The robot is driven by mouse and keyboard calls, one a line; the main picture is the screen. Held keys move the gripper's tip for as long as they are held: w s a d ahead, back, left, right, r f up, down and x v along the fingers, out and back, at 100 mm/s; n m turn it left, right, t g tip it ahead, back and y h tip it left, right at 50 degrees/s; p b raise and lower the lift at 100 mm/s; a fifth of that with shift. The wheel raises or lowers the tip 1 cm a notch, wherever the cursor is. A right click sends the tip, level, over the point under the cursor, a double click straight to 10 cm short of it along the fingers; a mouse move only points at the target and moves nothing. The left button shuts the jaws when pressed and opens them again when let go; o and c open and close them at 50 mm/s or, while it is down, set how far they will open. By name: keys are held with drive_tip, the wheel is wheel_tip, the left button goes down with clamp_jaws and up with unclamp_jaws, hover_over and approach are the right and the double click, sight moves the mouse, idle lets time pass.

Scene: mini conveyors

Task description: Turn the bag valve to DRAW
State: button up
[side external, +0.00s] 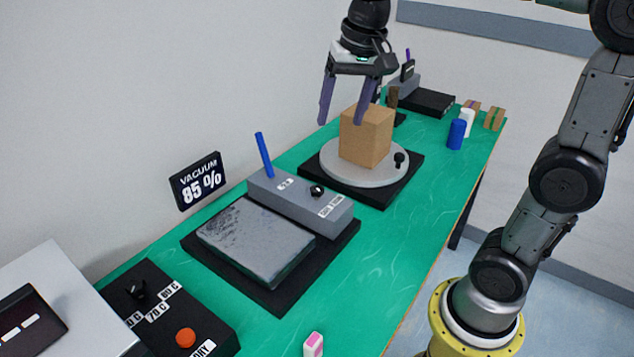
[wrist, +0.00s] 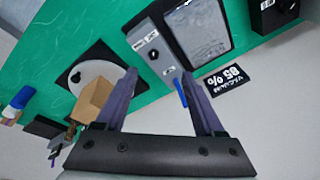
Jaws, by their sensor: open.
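A grey housing (side external: 270,190) beside a grey textured slab (side external: 255,238) carries a black knob (side external: 316,191), white labels (side external: 330,207) and an upright blue lever (side external: 264,155). The label words are too small to read, so I cannot tell which part is the bag valve or its setting. The knob (wrist: 154,55) and blue lever (wrist: 181,92) also show in the wrist view. My gripper (side external: 343,118) is open and empty, pointing down near a brown box (side external: 367,137), beyond the housing. In the wrist view my gripper (wrist: 158,78) shows its fingers spread apart.
The box stands on a round grey plate (side external: 350,177). A display (side external: 197,182) reads VACUUM 85 %. A black panel with an orange button (side external: 186,338) is in front. Blue and white cylinders (side external: 456,134) stand far right. The green table's right side is mostly clear.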

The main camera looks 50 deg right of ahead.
drive_tip(key=m+g, duration=0.1)
drive_tip(key=g, duration=0.1)
hover_over(317, 188)
drive_tip(key=s+a, duration=0.1)
drive_tip(key=a, duration=0.1)
wheel_tip(317, 188, down, 5)
wheel_tip(317, 188, down, 4)
drive_tip(key=w+d, duration=0.1)
drive_tip(key=d, duration=0.1)
drive_tip(key=shift+m+g, duration=0.3)
wheel_tip(317, 188, down, 14)
drive_tip(key=shift+r, duration=0.1)
drive_tip(key=shift+c, duration=0.2)
clamp_jaws()
